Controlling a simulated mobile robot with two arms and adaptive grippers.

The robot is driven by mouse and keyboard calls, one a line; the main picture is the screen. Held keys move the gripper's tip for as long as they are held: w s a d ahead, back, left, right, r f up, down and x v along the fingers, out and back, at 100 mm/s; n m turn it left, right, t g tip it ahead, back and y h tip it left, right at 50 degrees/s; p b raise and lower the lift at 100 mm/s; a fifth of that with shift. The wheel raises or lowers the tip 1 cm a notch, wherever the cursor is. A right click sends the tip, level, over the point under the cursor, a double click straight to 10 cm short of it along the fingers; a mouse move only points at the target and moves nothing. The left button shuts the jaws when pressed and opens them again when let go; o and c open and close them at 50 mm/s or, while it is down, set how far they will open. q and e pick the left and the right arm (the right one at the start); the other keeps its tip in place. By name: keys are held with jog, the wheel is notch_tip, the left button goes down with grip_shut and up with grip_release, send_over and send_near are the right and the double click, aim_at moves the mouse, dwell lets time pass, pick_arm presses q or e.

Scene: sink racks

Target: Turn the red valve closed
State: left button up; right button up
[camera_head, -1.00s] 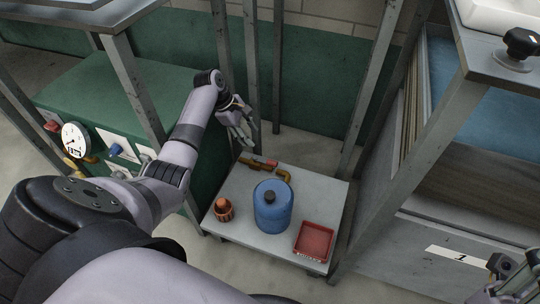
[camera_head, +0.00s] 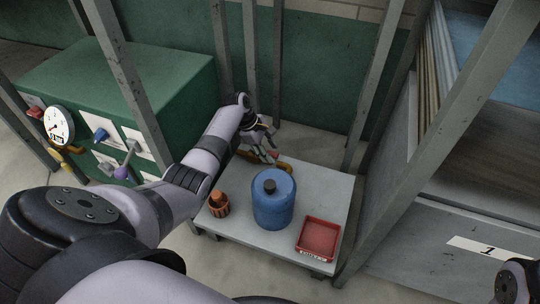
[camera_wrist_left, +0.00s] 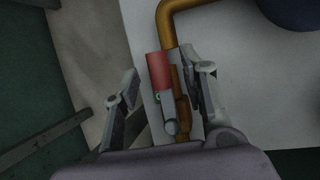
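The red valve handle (camera_head: 273,155) sits on a brass pipe (camera_head: 286,167) at the back of the small grey table. In the left wrist view, the red handle (camera_wrist_left: 159,70) has a grey metal stem below it, and the bent brass pipe (camera_wrist_left: 168,22) runs beside it. My left gripper (camera_head: 265,147) is over the valve. In its wrist view, its two fingers (camera_wrist_left: 160,65) are apart, one on each side of the handle; contact is not clear. A dark part of my right arm or gripper (camera_head: 511,284) shows at the lower right edge.
A blue canister (camera_head: 273,204), an orange-brown ribbed container (camera_head: 218,205) and a red tray (camera_head: 317,239) stand on the small table (camera_head: 335,190). Metal posts rise behind it. A green box (camera_head: 150,80) with gauge and knobs is at left.

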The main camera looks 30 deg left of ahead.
pick_arm(q)
jog(key=shift+w+d+f, duration=0.1)
jog(key=shift+d+f, duration=0.05)
jog(key=shift+f, duration=0.15)
grip_shut()
dwell(0.5)
